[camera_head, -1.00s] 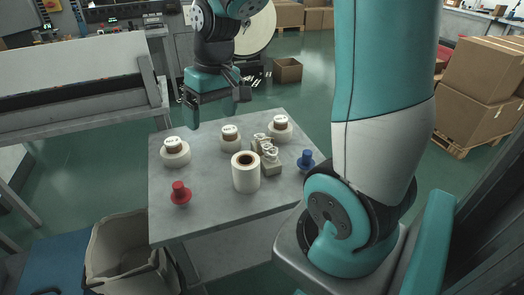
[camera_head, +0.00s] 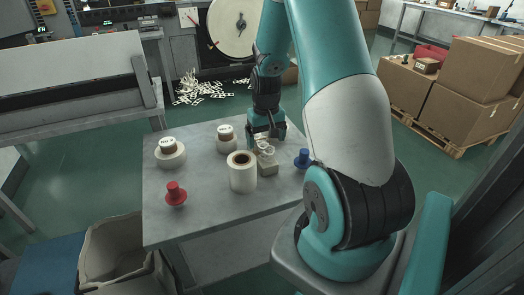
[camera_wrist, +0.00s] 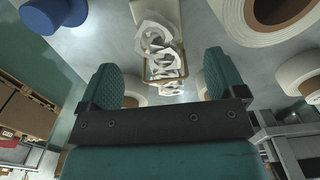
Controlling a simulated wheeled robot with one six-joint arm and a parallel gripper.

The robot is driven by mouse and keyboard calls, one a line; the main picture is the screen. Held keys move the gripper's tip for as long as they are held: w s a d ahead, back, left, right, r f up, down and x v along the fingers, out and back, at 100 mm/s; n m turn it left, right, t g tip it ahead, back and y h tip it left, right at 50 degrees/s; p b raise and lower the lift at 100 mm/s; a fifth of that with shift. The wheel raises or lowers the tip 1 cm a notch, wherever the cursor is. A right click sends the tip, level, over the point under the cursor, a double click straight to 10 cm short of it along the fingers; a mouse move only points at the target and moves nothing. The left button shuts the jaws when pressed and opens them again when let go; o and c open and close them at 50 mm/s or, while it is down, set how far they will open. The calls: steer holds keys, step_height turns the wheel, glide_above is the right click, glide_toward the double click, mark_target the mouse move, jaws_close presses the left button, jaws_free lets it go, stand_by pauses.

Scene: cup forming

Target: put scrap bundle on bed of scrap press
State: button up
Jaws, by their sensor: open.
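The scrap bundle (camera_head: 267,161) is a small stack of pale, ring-shaped offcuts on the grey table, between a large white roll and a blue knob-like piece. In the wrist view the bundle (camera_wrist: 160,45) lies ahead of the fingers, roughly centred between them. My gripper (camera_head: 267,136) is just above and behind the bundle in the head view. In the wrist view my gripper (camera_wrist: 162,78) has its two green fingers wide apart with nothing between the pads. Whether a finger touches the bundle cannot be told. I cannot identify the scrap press or its bed with certainty.
On the table (camera_head: 205,200) stand a large white roll (camera_head: 242,174), a blue piece (camera_head: 303,159), a red piece (camera_head: 176,194) and labelled rolls (camera_head: 170,154). A bin (camera_head: 118,250) stands at front left. White strips (camera_head: 200,90) litter the floor behind.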

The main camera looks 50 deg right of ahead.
mark_target(265, 157)
steer(key=shift+w+f, duration=0.1)
steer(key=shift+f, duration=2.7)
steer(key=shift+c, duration=0.4)
steer(key=c, duration=1.1)
steer(key=shift+r, duration=0.1)
